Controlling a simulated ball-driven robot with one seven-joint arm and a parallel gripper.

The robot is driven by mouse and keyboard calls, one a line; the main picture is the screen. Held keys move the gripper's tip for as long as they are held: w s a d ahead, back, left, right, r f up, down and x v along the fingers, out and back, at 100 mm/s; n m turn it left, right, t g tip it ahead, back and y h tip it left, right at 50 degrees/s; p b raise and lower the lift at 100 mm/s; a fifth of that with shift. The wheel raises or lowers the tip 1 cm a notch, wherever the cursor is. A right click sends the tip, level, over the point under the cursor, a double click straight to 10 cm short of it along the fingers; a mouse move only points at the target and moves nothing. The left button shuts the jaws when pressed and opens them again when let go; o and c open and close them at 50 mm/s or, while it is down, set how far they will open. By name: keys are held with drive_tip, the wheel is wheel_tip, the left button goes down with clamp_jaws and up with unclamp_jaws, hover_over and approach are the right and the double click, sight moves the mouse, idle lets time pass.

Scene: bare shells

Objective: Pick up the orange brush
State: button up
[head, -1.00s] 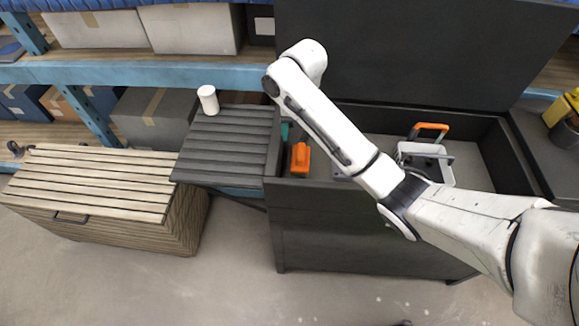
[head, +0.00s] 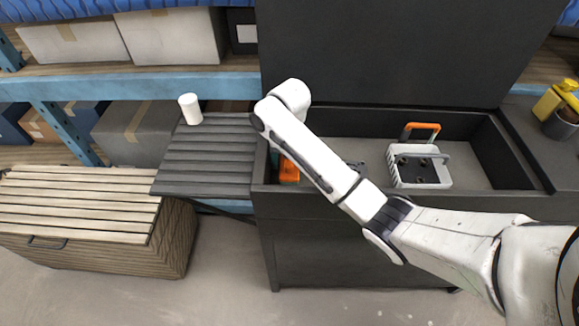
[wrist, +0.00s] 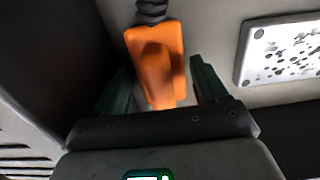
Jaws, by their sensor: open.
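The orange brush (head: 289,171) lies at the left end inside the open dark chest (head: 350,203). In the head view my arm covers much of it. In the wrist view the brush (wrist: 158,55) shows a blocky orange body with a black ribbed part at its top end. My gripper (wrist: 164,88) is open. Its two green fingers stand to the left and right of the brush's near end, with a gap visible on each side. In the head view the gripper is mostly hidden behind my arm and the chest wall.
A grey caddy (head: 420,170) with an orange handle stands in the chest, right of my arm. The chest's dark wall (wrist: 50,60) rises close to the left of my gripper. A white cylinder (head: 190,109) stands on the slatted side shelf (head: 205,160).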

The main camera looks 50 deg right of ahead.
drive_tip(key=shift+f, duration=0.45)
drive_tip(key=c, duration=0.9)
drive_tip(key=shift+r, duration=0.1)
wheel_tip(320, 180, up, 18)
drive_tip(key=p, duration=1)
